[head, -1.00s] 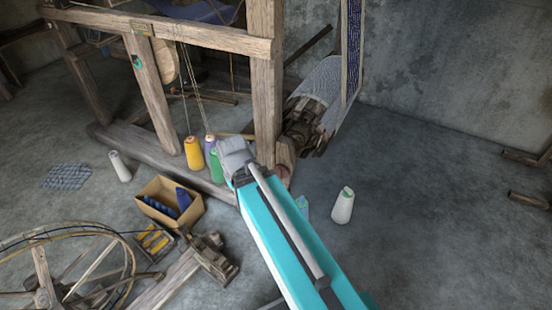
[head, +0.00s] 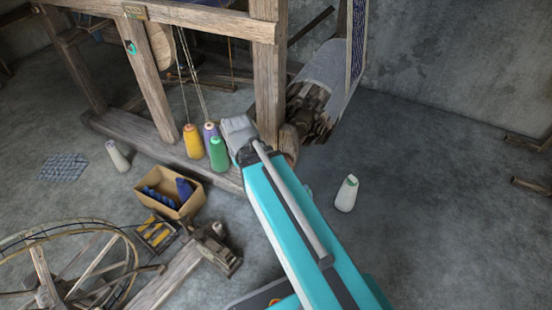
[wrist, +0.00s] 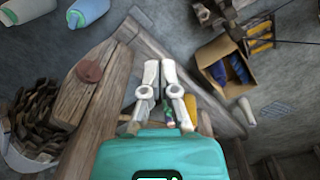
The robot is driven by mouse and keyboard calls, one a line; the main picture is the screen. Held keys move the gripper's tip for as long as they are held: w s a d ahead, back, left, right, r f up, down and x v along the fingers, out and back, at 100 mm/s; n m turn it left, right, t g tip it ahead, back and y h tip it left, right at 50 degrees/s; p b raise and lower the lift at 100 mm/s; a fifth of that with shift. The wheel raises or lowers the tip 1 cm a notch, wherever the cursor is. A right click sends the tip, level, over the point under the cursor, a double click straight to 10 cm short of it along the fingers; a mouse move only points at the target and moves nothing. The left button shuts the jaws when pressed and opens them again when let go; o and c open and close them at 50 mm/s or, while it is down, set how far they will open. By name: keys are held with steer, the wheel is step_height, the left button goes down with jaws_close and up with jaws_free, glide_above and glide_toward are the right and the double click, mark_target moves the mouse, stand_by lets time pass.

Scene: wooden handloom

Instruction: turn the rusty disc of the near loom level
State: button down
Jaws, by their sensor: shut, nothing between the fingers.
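The rusty disc (wrist: 89,70) is a small red-brown round piece on the weathered wooden beam (wrist: 101,88) of the near loom, left of centre in the wrist view. Whether it is level cannot be told. In the head view, a reddish patch beside my arm at the loom post's (head: 268,75) foot may be the disc, mostly hidden. My gripper (wrist: 160,62) has its two pale fingers close together, shut and empty. In the wrist view it is to the right of the disc, apart from it.
A cardboard box (head: 192,207) of blue bobbins and a spinning wheel (head: 85,262) are at lower left.

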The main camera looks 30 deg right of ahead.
steer(key=w+d+f+m+h+b, duration=0.3)
steer(key=w+d+f+m+b, duration=0.1)
steer(key=w, duration=0.5)
steer(key=w+d+f+m+g+h+b, duration=0.1)
steer(key=w+d+f+m+h+b, duration=0.3)
steer(key=w+m+b, duration=0.3)
steer(key=w+d+b, duration=0.1)
steer(key=w, duration=0.2)
steer(key=shift+w+d+f+g, duration=0.15)
steer(key=shift+d+f+g, duration=0.15)
steer(key=shift+f, duration=0.1)
steer(key=s+d+f+b, duration=0.4)
steer(key=d+f+b, duration=0.4)
steer(key=shift+s+d, duration=0.15)
steer(key=shift+s, duration=0.1)
